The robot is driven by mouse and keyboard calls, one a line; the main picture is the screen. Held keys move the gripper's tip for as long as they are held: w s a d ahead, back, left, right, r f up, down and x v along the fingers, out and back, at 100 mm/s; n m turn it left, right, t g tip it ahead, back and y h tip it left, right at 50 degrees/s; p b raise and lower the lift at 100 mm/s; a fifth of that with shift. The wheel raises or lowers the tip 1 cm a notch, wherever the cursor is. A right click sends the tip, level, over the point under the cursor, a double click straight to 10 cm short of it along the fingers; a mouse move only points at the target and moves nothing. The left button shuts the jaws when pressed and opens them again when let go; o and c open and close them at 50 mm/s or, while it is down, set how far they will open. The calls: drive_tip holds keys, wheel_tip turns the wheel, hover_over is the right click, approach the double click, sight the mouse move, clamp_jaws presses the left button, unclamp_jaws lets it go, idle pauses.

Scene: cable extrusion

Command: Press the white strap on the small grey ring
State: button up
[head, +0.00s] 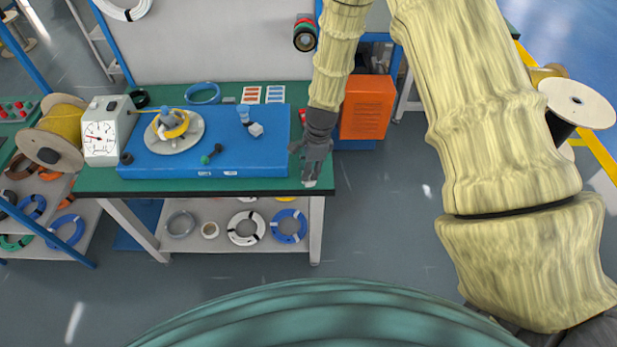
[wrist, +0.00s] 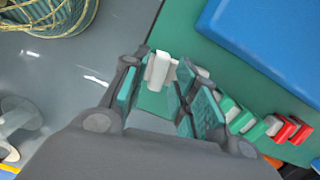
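My gripper (head: 312,170) hangs at the right front edge of the green table. In the wrist view its fingers (wrist: 158,85) stand apart, with green showing between them. A white block (wrist: 160,70) shows between the fingertips; I cannot tell if they touch it. A small white piece (head: 309,183) also shows below my gripper in the head view. A grey ring (head: 180,224) lies on the lower shelf, beside a smaller pale ring (head: 210,230). I cannot make out a white strap on either, or tell which is the small grey ring. My gripper is well above and right of both.
A blue platform (head: 265,160) covers much of the green table (head: 90,182). A white gauge box (head: 104,130) stands at its left. An orange box (head: 367,107) is right of the table. Red-and-white pieces (wrist: 290,130) sit near my fingers.

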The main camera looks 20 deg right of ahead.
drive_tip(key=shift+f+b, duration=0.3)
drive_tip(key=shift+f, duration=0.35)
drive_tip(key=shift+r+p, duration=0.2)
drive_tip(key=shift+p, duration=0.15)
idle(0.4)
drive_tip(key=c, duration=0.6)
wheel_tip(320, 180, up, 8)
drive_tip(key=p, duration=0.5)
drive_tip(key=shift+p, duration=0.4)
drive_tip(key=shift+f, duration=0.1)
